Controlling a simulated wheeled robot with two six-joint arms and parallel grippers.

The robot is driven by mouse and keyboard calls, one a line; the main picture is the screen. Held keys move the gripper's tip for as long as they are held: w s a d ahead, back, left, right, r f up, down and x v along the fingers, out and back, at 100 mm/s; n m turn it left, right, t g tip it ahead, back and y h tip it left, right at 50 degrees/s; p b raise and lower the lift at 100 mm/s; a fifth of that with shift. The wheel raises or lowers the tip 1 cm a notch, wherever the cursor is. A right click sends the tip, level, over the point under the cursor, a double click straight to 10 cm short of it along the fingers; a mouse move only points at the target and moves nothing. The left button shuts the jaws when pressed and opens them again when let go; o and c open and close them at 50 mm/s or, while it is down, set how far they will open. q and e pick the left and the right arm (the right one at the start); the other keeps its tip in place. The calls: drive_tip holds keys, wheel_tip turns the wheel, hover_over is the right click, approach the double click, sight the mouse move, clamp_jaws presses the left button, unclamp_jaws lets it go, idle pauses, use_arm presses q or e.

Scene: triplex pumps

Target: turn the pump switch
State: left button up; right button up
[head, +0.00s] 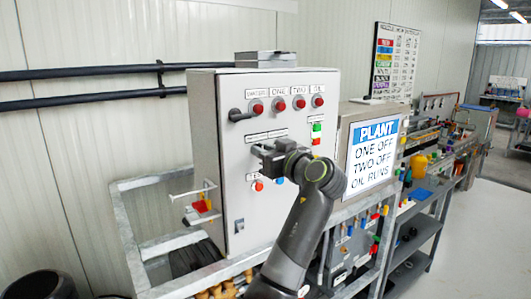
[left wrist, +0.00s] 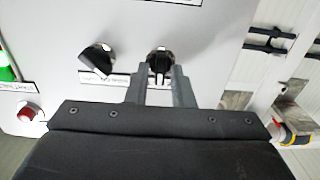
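The grey control cabinet (head: 215,150) stands in the middle of the head view, and my left gripper (head: 264,152) is in front of its face. In the left wrist view, a black rotary switch (left wrist: 160,62) sits at the tips of my left gripper (left wrist: 160,82). The two fingers are apart, one on each side of the switch's lower part; I cannot tell whether they touch it. A second black switch (left wrist: 98,60) is to the left, with its handle tilted. In the head view my gripper hides the switches behind it. My right gripper is not in view.
The plant display (head: 372,150) reads ONE OFF, TWO OFF, OIL RUNS. A red button (left wrist: 28,112) is at the wrist view's left. A metal rail (head: 140,240) runs around the cabinet's base.

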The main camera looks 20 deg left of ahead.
use_arm(q)
drive_tip(key=shift+o, duration=0.9)
drive_tip(key=shift+f, duration=0.1)
drive_tip(key=b+v, duration=1.4)
drive_tip(key=v, duration=0.3)
drive_tip(key=shift+s+d, duration=0.15)
